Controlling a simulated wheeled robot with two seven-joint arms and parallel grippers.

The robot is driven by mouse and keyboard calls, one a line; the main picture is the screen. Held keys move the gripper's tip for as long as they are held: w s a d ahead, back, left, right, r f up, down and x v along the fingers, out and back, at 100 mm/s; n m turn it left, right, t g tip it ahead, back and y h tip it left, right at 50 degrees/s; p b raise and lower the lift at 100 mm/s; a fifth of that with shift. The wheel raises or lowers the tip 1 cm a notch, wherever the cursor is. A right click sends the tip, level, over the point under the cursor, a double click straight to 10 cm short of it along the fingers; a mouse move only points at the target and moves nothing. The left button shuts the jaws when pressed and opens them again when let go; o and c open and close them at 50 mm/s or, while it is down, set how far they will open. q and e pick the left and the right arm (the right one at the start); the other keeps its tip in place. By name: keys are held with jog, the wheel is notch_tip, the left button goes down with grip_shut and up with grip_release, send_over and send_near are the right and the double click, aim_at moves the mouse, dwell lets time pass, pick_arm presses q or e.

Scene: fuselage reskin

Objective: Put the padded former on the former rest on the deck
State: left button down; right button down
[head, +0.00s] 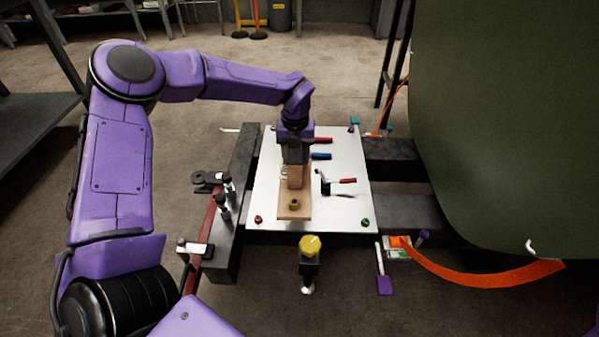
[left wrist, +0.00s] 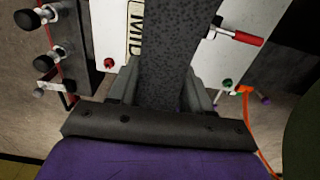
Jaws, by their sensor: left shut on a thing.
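My left gripper (head: 295,160) points down over the pale deck plate (head: 345,205). It is shut on a block, which I take for the padded former (head: 296,178). In the head view the block looks brown and upright. In the left wrist view a dark grey speckled face of the held former (left wrist: 165,55) runs up between the fingers (left wrist: 165,95). My right gripper is not in view.
Red and blue handled tools (head: 321,156) and a red-handled clamp (head: 346,181) lie on the deck's right half. Black knobs (head: 225,205) stand at its left. A yellow-topped post (head: 310,246) stands in front. A large green curved skin (head: 510,120) fills the right, with an orange strap (head: 480,277).

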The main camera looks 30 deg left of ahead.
pick_arm(q)
jog(key=w+f, duration=0.1)
jog(key=f, duration=0.1)
jog(key=w+a+f+b, duration=0.1)
jog(key=w+f, duration=0.1)
jog(key=w+a+f+b, duration=0.1)
jog(key=shift+w+a+f, duration=0.15)
jog(key=shift+w+f, duration=0.25)
notch_tip(320, 180, down, 4)
jog(key=shift+w+a+r+b, duration=0.1)
jog(key=shift+w+r+b, duration=0.1)
jog(key=shift+b, duration=1.05)
jog(key=shift+r, duration=0.15)
jog(key=shift+c, duration=2.4)
grip_release()
jog(key=shift+s, duration=0.1)
notch_tip(320, 180, up, 12)
jog(key=p, duration=0.5)
